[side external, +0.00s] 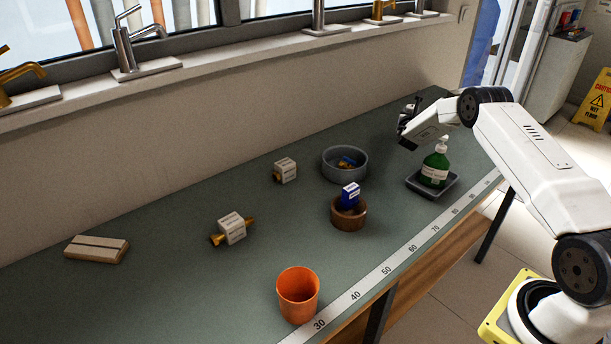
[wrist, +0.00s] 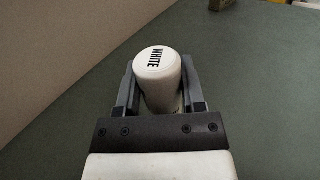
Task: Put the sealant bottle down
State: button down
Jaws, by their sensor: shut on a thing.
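The sealant bottle shows in the wrist view as a white cylinder (wrist: 160,72) with the word WHITE on its round top. My gripper (wrist: 157,95) is shut on it, with one dark finger on each side. Its lower part is hidden by the gripper. In the side view my gripper (side external: 407,127) is at the far right end of the bench, behind the green pump bottle. There the sealant bottle is mostly hidden, and I cannot tell whether its base touches the bench.
A green pump bottle (side external: 435,167) stands in a dark tray (side external: 449,187) near the gripper. A grey bowl (side external: 345,172), a brown bowl holding a blue box (side external: 350,196), boxed fittings (side external: 232,228) and an orange cup (side external: 298,294) stand further left. The bench (wrist: 265,95) beside the held bottle is clear.

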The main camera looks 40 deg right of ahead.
jog(key=shift+f, duration=0.1)
jog(key=shift+w+d+f, duration=0.1)
jog(key=shift+w+f, duration=0.05)
jog(key=shift+f, duration=1.5)
jog(key=shift+f, duration=0.1)
jog(key=shift+c, duration=1)
grip_release()
jog(key=v, duration=1.2)
